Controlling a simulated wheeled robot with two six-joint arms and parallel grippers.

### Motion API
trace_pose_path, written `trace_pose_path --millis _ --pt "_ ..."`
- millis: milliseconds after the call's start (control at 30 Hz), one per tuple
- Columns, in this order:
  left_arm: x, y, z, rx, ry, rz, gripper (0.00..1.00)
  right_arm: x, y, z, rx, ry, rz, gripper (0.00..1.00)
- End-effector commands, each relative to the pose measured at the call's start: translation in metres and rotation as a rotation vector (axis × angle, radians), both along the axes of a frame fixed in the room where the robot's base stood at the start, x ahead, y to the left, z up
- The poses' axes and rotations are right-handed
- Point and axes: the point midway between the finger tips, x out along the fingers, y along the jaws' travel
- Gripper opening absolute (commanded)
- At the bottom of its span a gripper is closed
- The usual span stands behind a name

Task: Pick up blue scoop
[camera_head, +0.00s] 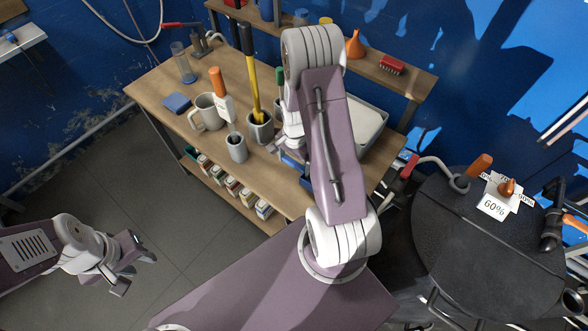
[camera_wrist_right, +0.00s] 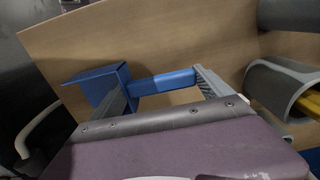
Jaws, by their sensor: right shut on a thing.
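The blue scoop (camera_wrist_right: 100,84) shows in the wrist view with its square head at the left and its handle (camera_wrist_right: 178,79) running right over the wooden tabletop. My right gripper (camera_wrist_right: 160,86) is shut on the handle, one finger on each side of it. In the head view, part of the blue scoop (camera_head: 297,165) shows beside my right arm, which hides most of the right gripper. I cannot tell whether the scoop touches the table. My left gripper (camera_head: 138,271) is open and empty above the floor at the lower left.
On the wooden table (camera_head: 150,88) stand a mug (camera_head: 207,113), a grey cup (camera_head: 237,148) and a holder (camera_head: 260,127) with a yellow-handled tool. A grey tray (camera_head: 366,125) lies behind my right arm.

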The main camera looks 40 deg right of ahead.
Motion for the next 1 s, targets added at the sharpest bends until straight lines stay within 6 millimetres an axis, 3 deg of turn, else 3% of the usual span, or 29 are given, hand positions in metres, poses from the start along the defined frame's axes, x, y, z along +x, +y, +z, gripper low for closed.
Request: trace_pose_path --millis 300,433,600,1000 --pt "0.0 0.0 -0.007 0.0 0.0 0.0 0.36 -0.073 -0.023 0.042 0.001 0.003 -0.009 0.46" --pt "0.0 0.0 -0.008 0.0 0.0 0.0 0.36 -0.093 -0.03 0.055 0.001 0.003 -0.007 0.46" --pt "0.0 0.0 -0.008 0.0 0.0 0.0 0.36 -0.105 -0.033 0.062 0.002 0.006 -0.004 0.46" --pt "0.0 0.0 -0.008 0.0 0.0 0.0 0.36 -0.112 -0.028 0.063 0.02 -0.049 0.03 0.46"
